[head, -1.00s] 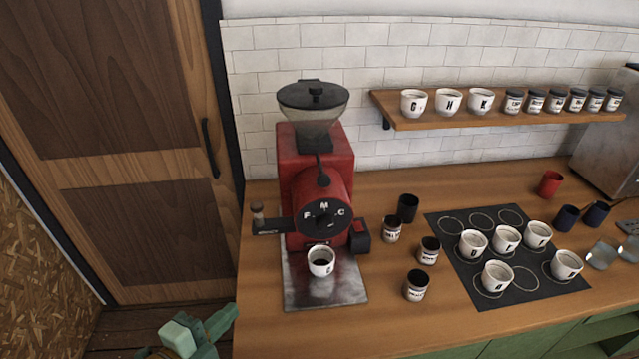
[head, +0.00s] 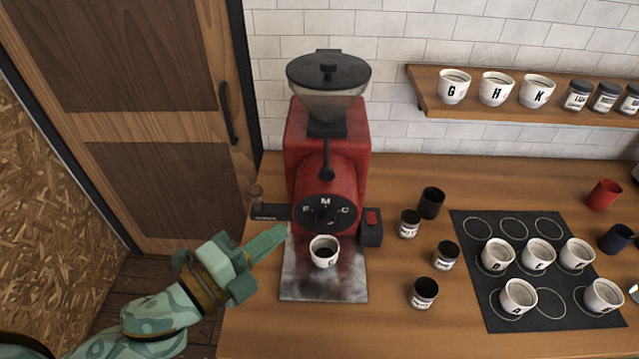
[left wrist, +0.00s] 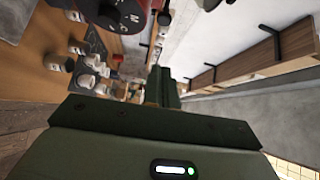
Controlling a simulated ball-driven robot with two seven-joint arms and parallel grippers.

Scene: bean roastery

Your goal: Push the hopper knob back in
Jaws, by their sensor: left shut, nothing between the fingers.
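The red grinder (head: 298,140) stands on the counter under a smoky hopper (head: 330,102) with a dark lid. A black rod with a round knob (head: 326,173) sticks out forward from below the hopper, above the dial (head: 327,210). The dial also shows at the top of the left wrist view (left wrist: 126,14). My left gripper (head: 282,232) is shut and empty. It points right, low and left of the grinder's front, apart from the knob in the head view. My right gripper is out of view.
A white cup (head: 323,251) stands on the metal tray (head: 325,288) under the grinder. Dark canisters (head: 423,292) and a black mat (head: 475,225) with cups lie to the right.

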